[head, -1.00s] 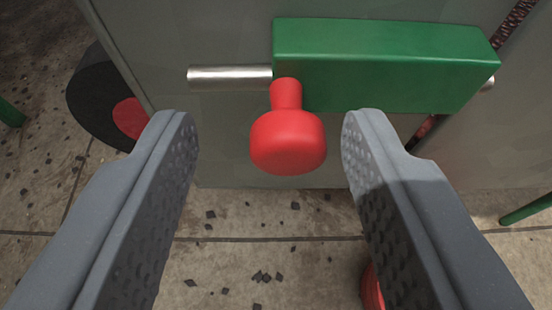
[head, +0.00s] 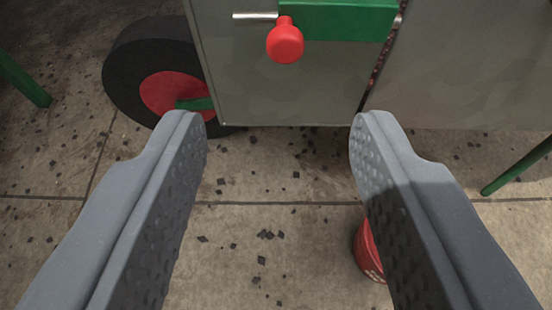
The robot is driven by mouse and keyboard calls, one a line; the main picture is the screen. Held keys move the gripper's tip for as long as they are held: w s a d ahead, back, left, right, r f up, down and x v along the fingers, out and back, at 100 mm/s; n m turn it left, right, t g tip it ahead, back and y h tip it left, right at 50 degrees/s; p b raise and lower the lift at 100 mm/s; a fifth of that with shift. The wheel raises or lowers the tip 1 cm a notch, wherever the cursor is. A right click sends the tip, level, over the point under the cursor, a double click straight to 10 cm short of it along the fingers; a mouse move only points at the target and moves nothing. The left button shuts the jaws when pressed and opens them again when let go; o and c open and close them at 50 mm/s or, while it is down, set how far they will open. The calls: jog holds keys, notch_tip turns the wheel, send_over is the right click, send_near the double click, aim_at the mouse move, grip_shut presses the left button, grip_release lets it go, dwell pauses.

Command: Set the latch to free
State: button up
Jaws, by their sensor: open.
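The latch is a green block (head: 345,20) on a grey panel, at the top of the head view. A silver bolt (head: 255,16) sticks out of its left side, and a small metal end shows at its right by the panel gap. A red knob (head: 285,43) on a short stem stands out from the block's left part. My gripper (head: 280,125) is open and empty. Its two grey fingers are wide apart, below and nearer than the knob, touching nothing. The top of the block is cut off by the picture edge.
A black wheel with a red hub (head: 168,92) stands left of the grey panel (head: 300,90). A red can (head: 370,255) on the floor is partly hidden behind the right finger. Green legs show at left (head: 24,80) and right (head: 517,166). The speckled floor between is clear.

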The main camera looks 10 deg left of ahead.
jog(key=shift+v, duration=1.75)
jog(key=shift+w, duration=0.1)
